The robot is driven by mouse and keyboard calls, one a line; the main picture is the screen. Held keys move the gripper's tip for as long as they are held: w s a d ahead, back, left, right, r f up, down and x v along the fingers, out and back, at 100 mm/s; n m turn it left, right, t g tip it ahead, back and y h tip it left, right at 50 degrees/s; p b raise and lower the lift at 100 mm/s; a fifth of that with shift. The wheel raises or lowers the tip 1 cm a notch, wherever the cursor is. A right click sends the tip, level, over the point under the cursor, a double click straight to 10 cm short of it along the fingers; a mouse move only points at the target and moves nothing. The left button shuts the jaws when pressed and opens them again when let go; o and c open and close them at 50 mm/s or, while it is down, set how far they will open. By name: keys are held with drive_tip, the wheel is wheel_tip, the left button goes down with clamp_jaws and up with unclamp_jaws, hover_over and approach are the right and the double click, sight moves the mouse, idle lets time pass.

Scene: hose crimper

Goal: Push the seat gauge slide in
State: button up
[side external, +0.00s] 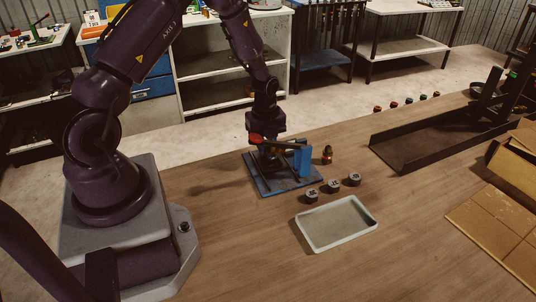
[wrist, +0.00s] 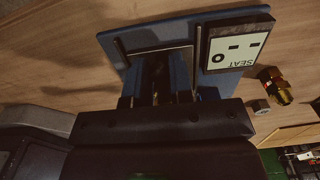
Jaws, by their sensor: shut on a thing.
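The crimper stands on a blue base plate (side external: 256,181) on the bench, with a red-ended lever (side external: 256,140) and an upright blue block (side external: 304,162). In the wrist view, a black-framed white panel marked SEAT (wrist: 237,48) stands at the right of the plate. My gripper (side external: 268,147) is down at the middle of the crimper, left of the blue block. It also shows in the wrist view (wrist: 163,92), beside the SEAT panel and apart from it. It is shut on a part of the crimper; its fingertips and the held part are mostly hidden. I cannot make out the slide's position.
A brass-and-red fitting (side external: 327,155) stands right of the crimper. Several grey ferrules, one of them here (side external: 333,187), lie in front. A pale tray (side external: 315,245) is nearer the camera. A dark channel (side external: 400,160) and cardboard box (side external: 515,160) are at right.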

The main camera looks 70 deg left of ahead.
sight(272, 151)
drive_tip(key=shift+s+d, duration=0.1)
drive_tip(key=shift+d, duration=2.05)
drive_tip(key=o, duration=1.5)
drive_tip(key=shift+d, duration=0.1)
drive_tip(key=shift+r, duration=0.1)
drive_tip(key=shift+a+r, duration=0.2)
drive_tip(key=shift+r, duration=4.2)
drive_tip(key=shift+r, duration=0.1)
